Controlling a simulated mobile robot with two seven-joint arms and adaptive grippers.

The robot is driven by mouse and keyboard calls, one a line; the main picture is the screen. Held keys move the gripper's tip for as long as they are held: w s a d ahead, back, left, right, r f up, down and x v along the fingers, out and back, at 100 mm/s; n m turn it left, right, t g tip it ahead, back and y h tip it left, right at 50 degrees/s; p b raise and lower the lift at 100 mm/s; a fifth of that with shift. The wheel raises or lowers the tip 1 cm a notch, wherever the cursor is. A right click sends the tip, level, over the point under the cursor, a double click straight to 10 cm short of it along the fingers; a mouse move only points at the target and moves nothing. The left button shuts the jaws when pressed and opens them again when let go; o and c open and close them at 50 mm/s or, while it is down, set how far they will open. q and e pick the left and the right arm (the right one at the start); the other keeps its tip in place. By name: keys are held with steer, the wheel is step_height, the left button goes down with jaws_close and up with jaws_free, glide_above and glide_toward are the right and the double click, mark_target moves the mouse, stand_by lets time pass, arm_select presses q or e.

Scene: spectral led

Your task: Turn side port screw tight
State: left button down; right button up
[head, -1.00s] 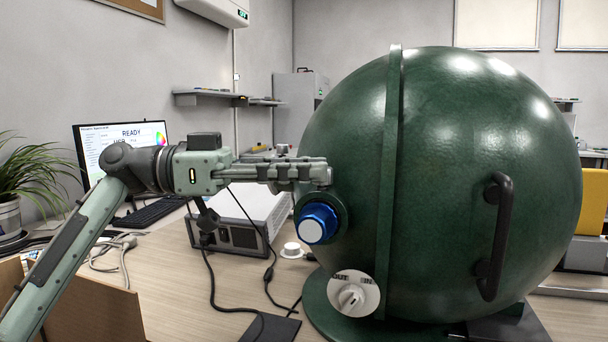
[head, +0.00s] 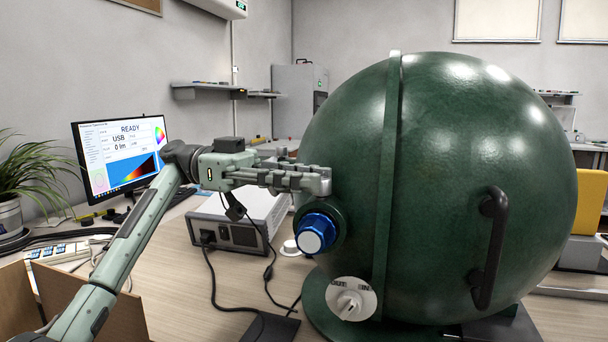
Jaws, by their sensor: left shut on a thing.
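The large green sphere (head: 470,170) stands on the table, with a green side port collar (head: 341,222) on its left face. A blue cylinder with a white end (head: 316,233) sits in that collar. My left gripper (head: 322,180) reaches in from the left, its fingers together at the upper edge of the collar. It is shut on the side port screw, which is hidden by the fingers. I cannot see how far the screw is turned. My right gripper is not in view.
A white IN/OUT dial (head: 351,299) is low on the sphere, and a black handle (head: 490,248) is on its right. A grey instrument box (head: 238,220) with cables stands behind my left gripper. A monitor (head: 122,155) reads READY. An open cardboard box (head: 100,300) is at front left.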

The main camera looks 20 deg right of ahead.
arm_select(q)
steer(key=shift+f, duration=0.25)
steer(key=c, duration=1.3)
jaws_free()
steer(key=shift+r, duration=0.1)
steer(key=shift+w+a, duration=0.1)
steer(key=shift+v, duration=3.55)
